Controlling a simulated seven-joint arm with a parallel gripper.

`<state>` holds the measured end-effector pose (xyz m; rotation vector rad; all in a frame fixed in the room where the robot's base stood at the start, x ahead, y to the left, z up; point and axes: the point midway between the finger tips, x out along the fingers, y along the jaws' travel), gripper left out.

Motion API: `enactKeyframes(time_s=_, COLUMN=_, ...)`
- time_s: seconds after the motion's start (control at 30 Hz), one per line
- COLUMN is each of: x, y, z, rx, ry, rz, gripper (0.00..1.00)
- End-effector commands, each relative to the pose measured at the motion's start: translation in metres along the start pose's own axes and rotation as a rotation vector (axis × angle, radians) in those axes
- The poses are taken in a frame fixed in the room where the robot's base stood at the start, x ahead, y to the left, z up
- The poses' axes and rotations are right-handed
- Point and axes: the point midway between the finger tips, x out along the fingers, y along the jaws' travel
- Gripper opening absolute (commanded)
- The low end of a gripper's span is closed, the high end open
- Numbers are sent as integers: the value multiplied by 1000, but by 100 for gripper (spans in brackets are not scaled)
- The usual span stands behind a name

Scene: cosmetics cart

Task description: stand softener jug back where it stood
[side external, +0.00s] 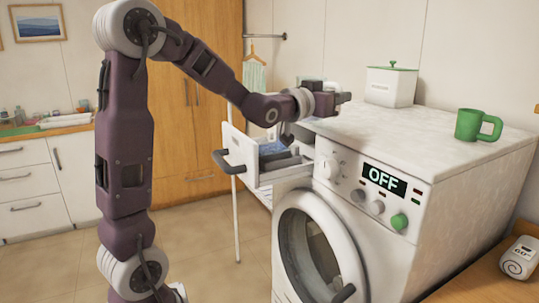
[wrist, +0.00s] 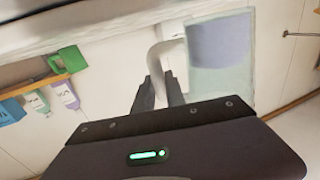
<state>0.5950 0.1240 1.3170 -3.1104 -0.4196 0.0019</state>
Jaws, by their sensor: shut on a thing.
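In the wrist view my gripper (wrist: 161,84) is shut on the white curved handle of the softener jug (wrist: 220,60). The jug has a pale, see-through body with a bluish-violet band, right of the fingers. In the side view my gripper (side external: 343,97) is above the left part of the washing machine's top (side external: 425,125). There I cannot clearly make out the jug behind the gripper and wrist. Whether the jug touches anything, and how far it tilts, I cannot tell.
The detergent drawer (side external: 238,157) is pulled out below my forearm, with blue inside. A white green-lidded box (side external: 390,87) and a green mug (side external: 468,125) stand on the machine. The wrist view shows a purple bottle (wrist: 66,95) and a green bottle (wrist: 38,103) at left.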

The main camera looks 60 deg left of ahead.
Motion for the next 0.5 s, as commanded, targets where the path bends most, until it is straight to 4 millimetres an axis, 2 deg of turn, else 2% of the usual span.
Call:
enactKeyframes(time_s=0.27, x=2, y=6, z=-2, rx=-2, ry=3, rz=20, gripper=0)
enactKeyframes(time_s=0.37, x=5, y=20, z=-7, rx=-9, ry=6, rz=67, gripper=0)
enactKeyframes(time_s=0.5, x=11, y=51, z=-18, rx=-21, ry=9, rz=174, gripper=0)
